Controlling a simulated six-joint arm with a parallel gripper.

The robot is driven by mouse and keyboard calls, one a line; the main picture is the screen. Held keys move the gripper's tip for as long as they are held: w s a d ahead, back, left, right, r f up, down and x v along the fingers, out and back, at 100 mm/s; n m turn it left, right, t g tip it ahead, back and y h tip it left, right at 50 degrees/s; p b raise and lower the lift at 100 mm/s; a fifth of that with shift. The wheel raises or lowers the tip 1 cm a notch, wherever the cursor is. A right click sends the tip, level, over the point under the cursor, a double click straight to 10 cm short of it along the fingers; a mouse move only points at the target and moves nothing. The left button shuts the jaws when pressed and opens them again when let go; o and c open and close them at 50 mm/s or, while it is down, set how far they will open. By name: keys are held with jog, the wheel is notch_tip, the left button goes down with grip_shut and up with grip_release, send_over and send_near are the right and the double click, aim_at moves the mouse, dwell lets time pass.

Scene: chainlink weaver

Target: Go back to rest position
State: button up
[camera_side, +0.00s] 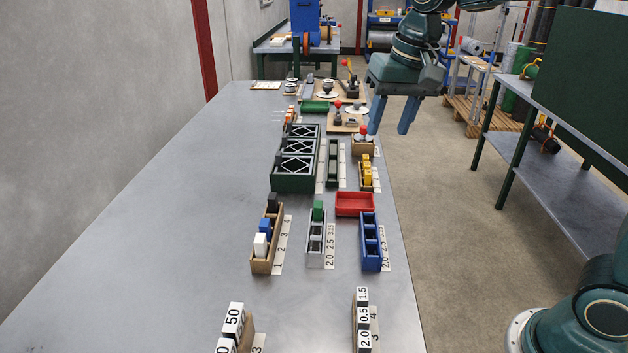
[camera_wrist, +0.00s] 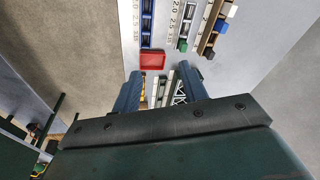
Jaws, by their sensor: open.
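My gripper (camera_side: 393,112) has two blue fingers and hangs in the air over the right edge of the grey table (camera_side: 170,200), in the upper part of the side view. The fingers are spread apart with nothing between them. In the wrist view my gripper (camera_wrist: 159,82) also shows open and empty, with its fingers pointing toward the table. The red tray (camera_side: 355,204) shows just beyond the fingertips in the wrist view (camera_wrist: 152,60). My gripper touches nothing that I can see.
A dark green rack (camera_side: 294,182) stands mid-table. Nearer are a wooden holder (camera_side: 262,262) with coloured blocks, a grey holder (camera_side: 316,255) and a blue holder (camera_side: 371,262). Numbered blocks (camera_side: 233,322) stand in front. A green-legged bench (camera_side: 560,170) is at the right. The table's left half is clear.

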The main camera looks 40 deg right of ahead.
jog(key=s+d+f+n+t, duration=0.1)
jog(key=s+f+n, duration=0.1)
jog(key=s, duration=0.8)
jog(key=s+d+f+n+t, duration=0.1)
jog(key=s+f+n+t, duration=0.1)
jog(key=s, duration=0.8)
jog(key=shift+n, duration=0.5)
